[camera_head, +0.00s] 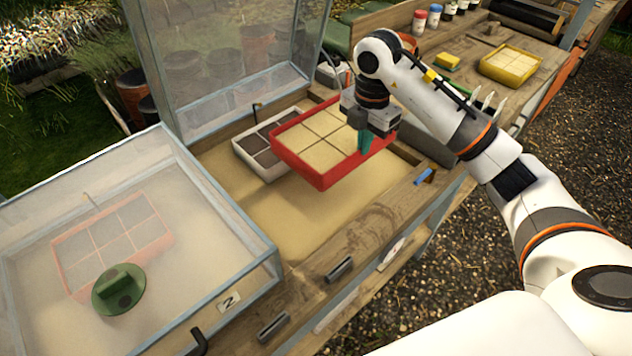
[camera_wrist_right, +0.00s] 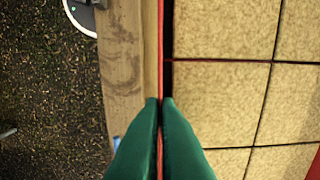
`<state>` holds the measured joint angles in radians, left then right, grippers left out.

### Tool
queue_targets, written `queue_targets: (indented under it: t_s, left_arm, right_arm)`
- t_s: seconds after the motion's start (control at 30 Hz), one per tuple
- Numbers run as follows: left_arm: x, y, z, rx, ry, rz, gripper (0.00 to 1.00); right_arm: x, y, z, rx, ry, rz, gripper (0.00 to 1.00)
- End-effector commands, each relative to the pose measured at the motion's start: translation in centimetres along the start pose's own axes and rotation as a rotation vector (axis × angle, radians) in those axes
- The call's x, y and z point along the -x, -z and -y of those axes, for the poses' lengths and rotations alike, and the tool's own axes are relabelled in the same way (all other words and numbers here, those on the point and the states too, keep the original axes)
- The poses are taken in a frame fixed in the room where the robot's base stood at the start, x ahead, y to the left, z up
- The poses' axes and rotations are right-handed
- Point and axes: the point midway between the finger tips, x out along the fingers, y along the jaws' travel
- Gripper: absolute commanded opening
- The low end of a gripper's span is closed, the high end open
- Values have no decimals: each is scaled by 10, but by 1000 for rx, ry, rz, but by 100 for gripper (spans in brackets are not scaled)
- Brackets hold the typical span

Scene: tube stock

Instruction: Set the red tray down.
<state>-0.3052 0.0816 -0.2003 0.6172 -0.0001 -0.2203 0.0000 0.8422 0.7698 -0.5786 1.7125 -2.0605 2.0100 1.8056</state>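The red tray (camera_head: 338,176) has several compartments filled with pale tan soil. It is over the sandy bed of the open frame (camera_head: 300,215), and its left side overlaps a white tray in the head view. It looks roughly level; I cannot tell whether its underside touches the sand. My right gripper (camera_head: 363,140) has green fingers at the tray's near right wall. In the right wrist view the fingertips (camera_wrist_right: 160,102) are closed on the thin red wall, with soil cells to one side. My left gripper is not in view.
The white tray (camera_head: 258,168) with dark cells lies in the bed. A raised glass lid (camera_head: 220,70) stands behind. A yellow tray (camera_head: 510,68) sits on the far bench. Bare sand lies in front.

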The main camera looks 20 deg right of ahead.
Motion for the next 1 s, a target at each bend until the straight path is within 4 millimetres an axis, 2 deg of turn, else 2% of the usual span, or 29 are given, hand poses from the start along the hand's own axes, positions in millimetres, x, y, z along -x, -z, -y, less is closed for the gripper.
queue_targets:
  t_s: [0.03, 0.23, 0.33, 0.47, 0.63, 0.8, 1.0]
  left_arm:
    - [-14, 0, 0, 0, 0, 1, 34]
    - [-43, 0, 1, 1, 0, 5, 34]
    - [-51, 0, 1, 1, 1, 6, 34]
    - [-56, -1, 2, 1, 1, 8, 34]
    - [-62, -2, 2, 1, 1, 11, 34]
    - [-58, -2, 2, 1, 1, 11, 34]
    - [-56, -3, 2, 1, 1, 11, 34]
  right_arm:
    - [-13, 0, 0, 0, 4, 0, 0]
    - [-42, 0, 0, 0, 4, 0, 0]
    - [-50, 0, 0, 0, 5, 0, 0]
    - [-56, 0, 0, 0, 4, 0, 0]
    - [-83, -2, -1, 0, 1, 5, 0]
    - [-107, 0, -2, -1, 1, 2, 0]
    - [-121, 0, -1, 0, 3, 1, 0]
